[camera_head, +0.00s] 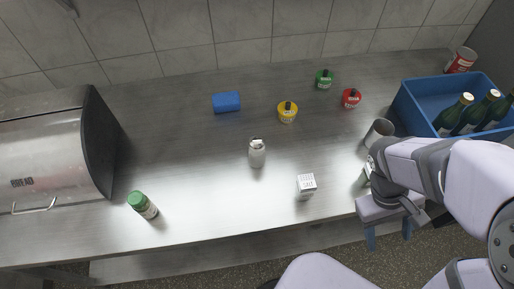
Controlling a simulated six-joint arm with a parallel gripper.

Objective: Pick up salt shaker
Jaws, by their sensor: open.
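A small silver-topped, pale shaker (257,154) stands upright near the middle of the steel counter; it looks like the salt shaker, though no label is readable. A small white box (306,186) with dark print stands to its right, closer to the front edge. A green-capped jar (143,205) stands at the front left. My gripper (389,238) is at the lower right, past the counter's front edge, with its blue fingers pointing down. It is open and empty, well apart from the shaker.
A blue crate (419,114) with green bottles stands at the right. A metal cup (378,132) is close to my arm. Yellow (287,115), red (351,99) and green (324,80) containers and a blue block (226,102) sit behind. A bread bin (50,160) fills the left.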

